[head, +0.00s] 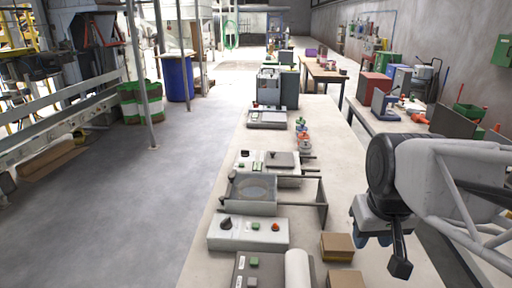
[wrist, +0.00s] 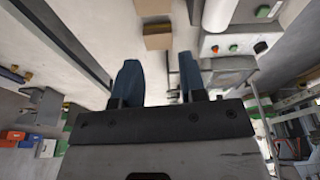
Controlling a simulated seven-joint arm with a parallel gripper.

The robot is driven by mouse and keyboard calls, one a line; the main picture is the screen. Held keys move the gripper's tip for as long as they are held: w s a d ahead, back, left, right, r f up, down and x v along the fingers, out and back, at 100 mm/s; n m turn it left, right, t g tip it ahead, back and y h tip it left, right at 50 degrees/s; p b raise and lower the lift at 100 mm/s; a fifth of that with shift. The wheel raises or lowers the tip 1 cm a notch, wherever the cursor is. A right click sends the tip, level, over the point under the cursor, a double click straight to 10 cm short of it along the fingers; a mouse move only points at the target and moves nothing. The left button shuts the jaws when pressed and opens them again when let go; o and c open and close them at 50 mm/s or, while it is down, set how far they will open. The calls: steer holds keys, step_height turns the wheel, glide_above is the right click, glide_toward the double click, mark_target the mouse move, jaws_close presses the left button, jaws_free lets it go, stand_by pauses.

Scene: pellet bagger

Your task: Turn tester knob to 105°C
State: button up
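A pale box (head: 248,234) with a black knob (head: 225,222), a green button and an orange button lies on the bench, left of my gripper. Its knob also shows in the wrist view (wrist: 260,47), upper right. Another pale unit (head: 262,162) with a dark knob (head: 244,153) stands farther back. I cannot tell from the pictures which one is the tester, and no dial markings are readable. My gripper (head: 392,250) is at the right, above the bench and apart from the knobs. In the wrist view its two fingers (wrist: 158,80) are spread with nothing between them.
A framed tray (head: 252,188) with a raised plate (head: 321,205) stands behind the pale box. A side bench (head: 385,120) with equipment runs along the right.

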steer(key=w+a+r+n, duration=0.1)
steer(key=w+r, duration=0.1)
steer(key=w, duration=0.4)
steer(key=w+a+r+n, duration=0.1)
steer(key=w+r+n, duration=0.15)
steer(key=w, duration=0.35)
steer(key=n+g, duration=0.2)
steer(key=n, duration=1.1)
glide_above(245, 152)
steer(key=d, duration=0.1)
step_height(245, 152, down, 17)
steer(key=shift+w+d+r, duration=0.1)
steer(key=shift+w, duration=0.05)
steer(key=shift+w+f+n, duration=0.15)
steer(key=shift+f+n, duration=0.1)
steer(key=shift+f, duration=0.1)
steer(key=shift+f, duration=3.8)
